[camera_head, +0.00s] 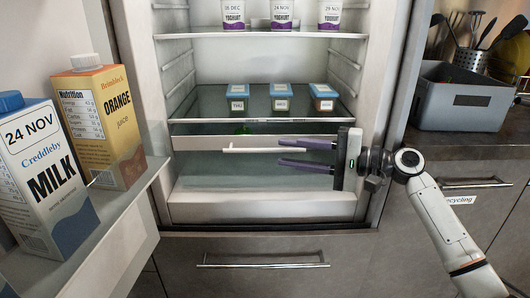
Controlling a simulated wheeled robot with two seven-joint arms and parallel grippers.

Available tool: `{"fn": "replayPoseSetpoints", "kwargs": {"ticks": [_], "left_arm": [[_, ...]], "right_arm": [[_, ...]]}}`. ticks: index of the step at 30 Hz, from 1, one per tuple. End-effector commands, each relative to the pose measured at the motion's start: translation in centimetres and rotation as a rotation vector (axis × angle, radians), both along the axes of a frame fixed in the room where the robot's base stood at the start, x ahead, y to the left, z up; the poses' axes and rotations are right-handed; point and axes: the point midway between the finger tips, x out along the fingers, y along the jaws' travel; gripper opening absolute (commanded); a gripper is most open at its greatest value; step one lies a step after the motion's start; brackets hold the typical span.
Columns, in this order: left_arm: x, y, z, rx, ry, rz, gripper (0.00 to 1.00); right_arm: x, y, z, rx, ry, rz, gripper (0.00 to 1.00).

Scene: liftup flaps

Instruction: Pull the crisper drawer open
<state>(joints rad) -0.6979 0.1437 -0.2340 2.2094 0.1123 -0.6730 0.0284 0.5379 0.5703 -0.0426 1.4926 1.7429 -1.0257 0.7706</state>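The crisper drawer (225,172) sits low in the open fridge, below a glass shelf. Its front looks clear, with a pale horizontal handle bar (248,151) across it. Something green shows faintly behind its upper edge. My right gripper (279,153) comes in from the right with its two purple fingers pointing left. The fingers are apart, one above the other, near the right end of the handle bar. I cannot tell whether they touch the bar. My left gripper is not in view.
The open fridge door at the left holds an orange juice carton (100,125) and a milk carton (45,180). Lidded containers (281,97) stand on the glass shelf (210,105). Yoghurt pots (282,14) stand above. A grey bin (462,98) is on the right counter.

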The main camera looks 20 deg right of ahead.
Motion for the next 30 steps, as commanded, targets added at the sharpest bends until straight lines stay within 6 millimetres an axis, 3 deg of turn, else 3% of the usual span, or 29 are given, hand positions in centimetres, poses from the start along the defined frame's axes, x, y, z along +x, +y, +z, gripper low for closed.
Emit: {"fn": "replayPoseSetpoints", "kwargs": {"ticks": [9, 22, 23, 27, 30], "left_arm": [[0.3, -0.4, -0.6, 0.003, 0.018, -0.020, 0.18], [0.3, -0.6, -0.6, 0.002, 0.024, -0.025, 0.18], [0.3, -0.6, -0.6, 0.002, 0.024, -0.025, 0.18], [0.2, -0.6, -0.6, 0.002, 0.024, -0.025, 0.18], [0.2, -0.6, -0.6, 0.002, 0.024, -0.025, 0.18]], "right_arm": [[3.3, 4.3, -0.5, 0.000, -0.001, 0.001, 0.27], [4.1, 5.3, -0.6, -0.004, 0.000, 0.000, 0.27], [4.1, 5.3, -0.6, -0.004, 0.000, 0.001, 0.26], [4.1, 5.3, -0.6, -0.003, -0.001, 0.001, 0.02], [4.1, 5.3, -0.6, -0.003, -0.001, 0.001, 0.00]]}}
